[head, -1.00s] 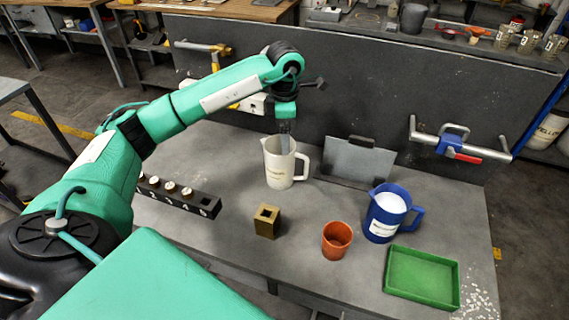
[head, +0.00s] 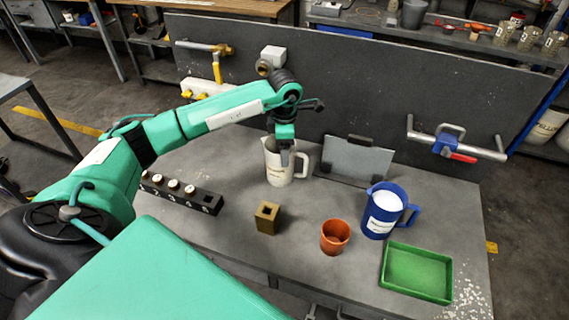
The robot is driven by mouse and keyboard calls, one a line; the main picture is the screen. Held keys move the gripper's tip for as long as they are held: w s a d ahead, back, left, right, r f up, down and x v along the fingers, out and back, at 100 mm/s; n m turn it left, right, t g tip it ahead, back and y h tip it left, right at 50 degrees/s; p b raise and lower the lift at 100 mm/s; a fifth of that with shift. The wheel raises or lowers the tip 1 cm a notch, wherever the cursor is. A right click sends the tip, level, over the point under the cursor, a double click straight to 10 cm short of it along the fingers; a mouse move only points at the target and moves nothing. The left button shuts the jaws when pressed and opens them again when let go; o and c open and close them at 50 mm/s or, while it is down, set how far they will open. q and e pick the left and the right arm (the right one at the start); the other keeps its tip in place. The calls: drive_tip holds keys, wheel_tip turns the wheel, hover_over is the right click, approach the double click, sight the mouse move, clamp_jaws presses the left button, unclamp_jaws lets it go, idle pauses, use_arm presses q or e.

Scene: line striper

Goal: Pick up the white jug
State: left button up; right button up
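The white jug (head: 278,174) stands upright on the grey bench at the back middle, its handle to the right. My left gripper (head: 284,158) points down at the jug's rim. A grey finger shows in front of the jug's upper wall, close to the handle side. The other finger is hidden, so I cannot tell whether the gripper is closed on the rim. My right gripper is not in view.
A blue jug (head: 380,222) with white contents, an orange cup (head: 335,238) and a green tray (head: 388,272) stand to the right. A brass block (head: 266,222) and a black numbered rack (head: 206,200) are nearer. A grey plate (head: 352,160) stands behind, before the dark panel (head: 370,95).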

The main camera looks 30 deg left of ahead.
use_arm(q)
drive_tip(key=c, duration=0.8)
drive_tip(key=shift+r, duration=0.15)
